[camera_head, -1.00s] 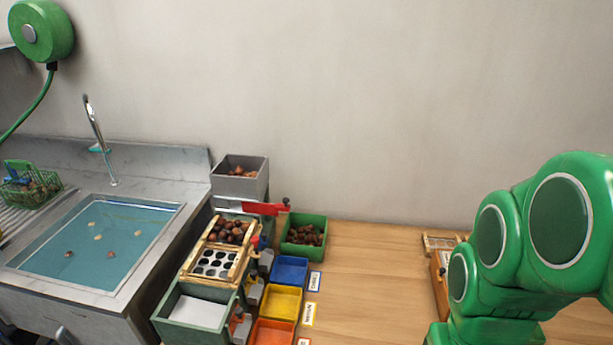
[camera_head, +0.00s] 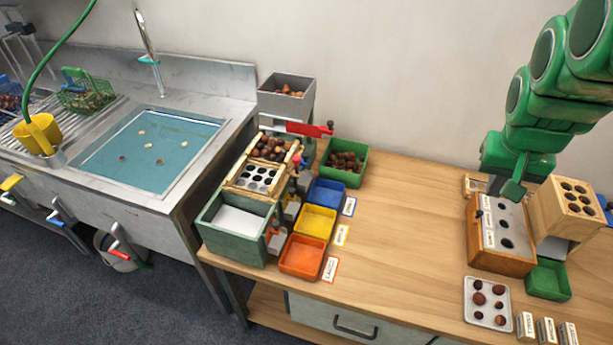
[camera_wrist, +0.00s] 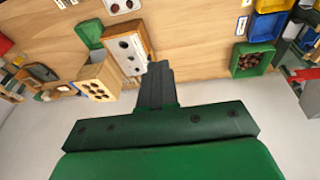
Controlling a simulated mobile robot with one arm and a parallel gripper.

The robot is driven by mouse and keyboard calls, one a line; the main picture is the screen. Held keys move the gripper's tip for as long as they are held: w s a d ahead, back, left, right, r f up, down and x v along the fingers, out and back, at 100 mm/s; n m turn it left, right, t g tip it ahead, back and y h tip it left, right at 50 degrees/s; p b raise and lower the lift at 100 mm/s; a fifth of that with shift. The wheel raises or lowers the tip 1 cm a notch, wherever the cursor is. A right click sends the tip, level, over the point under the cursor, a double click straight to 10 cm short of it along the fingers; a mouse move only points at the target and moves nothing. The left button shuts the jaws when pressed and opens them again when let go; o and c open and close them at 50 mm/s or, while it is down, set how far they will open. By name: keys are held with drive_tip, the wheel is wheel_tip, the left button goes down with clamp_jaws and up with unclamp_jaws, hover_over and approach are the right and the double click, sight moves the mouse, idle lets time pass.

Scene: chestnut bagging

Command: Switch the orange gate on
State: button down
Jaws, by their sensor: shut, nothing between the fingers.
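The orange gate (camera_head: 277,239) is a small grey unit with an orange top at the front right side of the sorter. It stands beside the orange tray (camera_head: 303,257). It is too small to tell whether it is on or off. My gripper (camera_head: 514,189) is far to its right, above the wooden box with holes. In the wrist view my gripper (camera_wrist: 159,68) is shut and empty, its fingers pointing toward the table. The orange gate is not clear in the wrist view.
The yellow tray (camera_head: 316,222), blue tray (camera_head: 326,192) and green chestnut tray (camera_head: 343,163) line the sorter's right side. A red lever (camera_head: 309,129) juts out behind. The wooden box (camera_head: 499,240) stands under my gripper. The middle of the table is clear.

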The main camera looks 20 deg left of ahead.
drive_tip(key=s+a+f+n+g+h, duration=0.15)
drive_tip(key=a+f+n+h, duration=0.25)
drive_tip(key=f+n+h, duration=0.45)
drive_tip(key=a+f+n+g+h, duration=0.2)
drive_tip(key=a+f+n+h, duration=0.3)
drive_tip(key=f, duration=0.7)
drive_tip(key=s+a+f+n+t, duration=0.1)
drive_tip(key=a+f+n+t, duration=0.3)
drive_tip(key=a+n+t, duration=0.5)
drive_tip(key=s+a+f+n+t, duration=0.2)
drive_tip(key=a+f+n+t, duration=0.2)
drive_tip(key=a+n+t, duration=0.5)
drive_tip(key=s+a+f+n+t+y, duration=0.3)
drive_tip(key=s+a+f+n+y, duration=0.1)
drive_tip(key=n+y, duration=0.5)
drive_tip(key=s+a+f+n+t+y, duration=0.3)
drive_tip(key=s+a+f+n+y, duration=0.2)
drive_tip(key=n+y, duration=0.4)
drive_tip(key=shift+s+f+y, duration=0.2)
drive_tip(key=shift+s+y, duration=0.15)
drive_tip(key=shift+s, duration=0.2)
drive_tip(key=shift+a+n, duration=0.1)
drive_tip(key=shift+n, duration=0.15)
